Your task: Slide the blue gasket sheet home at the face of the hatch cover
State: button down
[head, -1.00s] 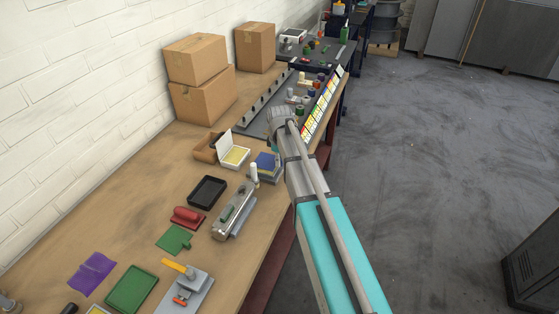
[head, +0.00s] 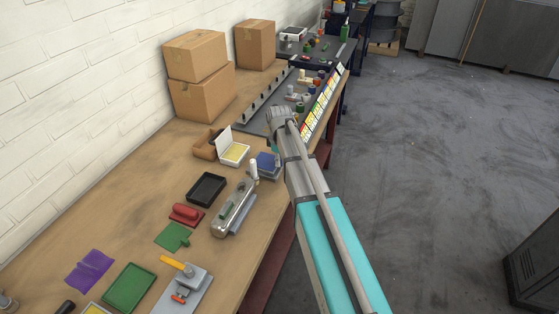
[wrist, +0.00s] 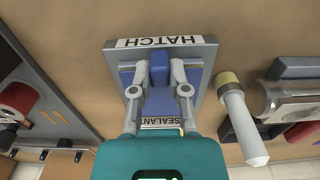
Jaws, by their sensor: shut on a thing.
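The hatch cover (wrist: 203,48) is a grey plate with a "HATCH" label along its top edge in the wrist view. The blue gasket sheet (wrist: 207,78) shows flat against its face, behind my fingers. My gripper (wrist: 160,84) is shut on the sheet's darker blue grip block (wrist: 159,66). My fingers and palm hide much of the sheet's middle and lower part, so I cannot tell whether it is fully seated. In the head view the blue sheet (head: 267,160) shows beside my arm, and my fingers are hidden.
A "SEALANT" label (wrist: 160,121) shows below the fingers. A grey board with small parts (wrist: 40,85) is at left. Bare bench (head: 130,190) lies toward the wall.

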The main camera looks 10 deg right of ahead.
jog(key=shift+d+f, duration=0.1)
jog(key=shift+f, duration=0.05)
dwell(0.6)
jog(key=c, duration=0.5)
grip_release()
jog(key=shift+c, duration=0.2)
jog(key=shift+r, duration=0.2)
